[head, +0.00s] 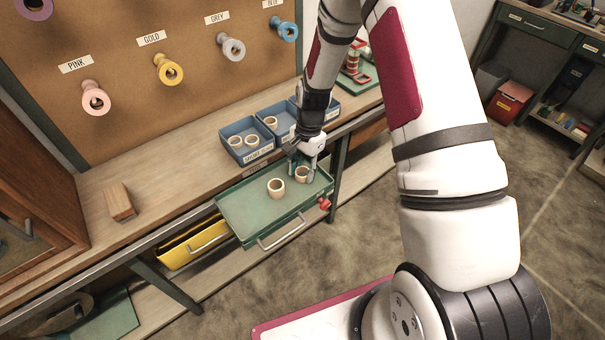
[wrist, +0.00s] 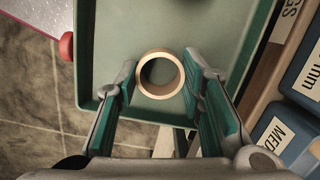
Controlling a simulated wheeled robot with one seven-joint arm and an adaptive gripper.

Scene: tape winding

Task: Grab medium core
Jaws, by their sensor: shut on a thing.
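A pale tan ring-shaped core (wrist: 147,87) is between the two fingers of my gripper (wrist: 161,76) in the wrist view, with its open hollow facing the camera. In the head view this core (head: 302,175) is at the right end of the green tray (head: 238,211), under my gripper (head: 304,165). My gripper is shut on it. I cannot tell whether the core touches the tray floor. A second, similar core (head: 276,188) stands on the tray to the left, apart from my gripper.
Blue labelled bins (head: 241,154) with several cores stand on the bench behind the tray. One bin label in the wrist view (wrist: 277,134) starts with "MED". A red knob (head: 325,204) is at the tray's right front corner. A wooden block (head: 119,203) lies on the bench at left.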

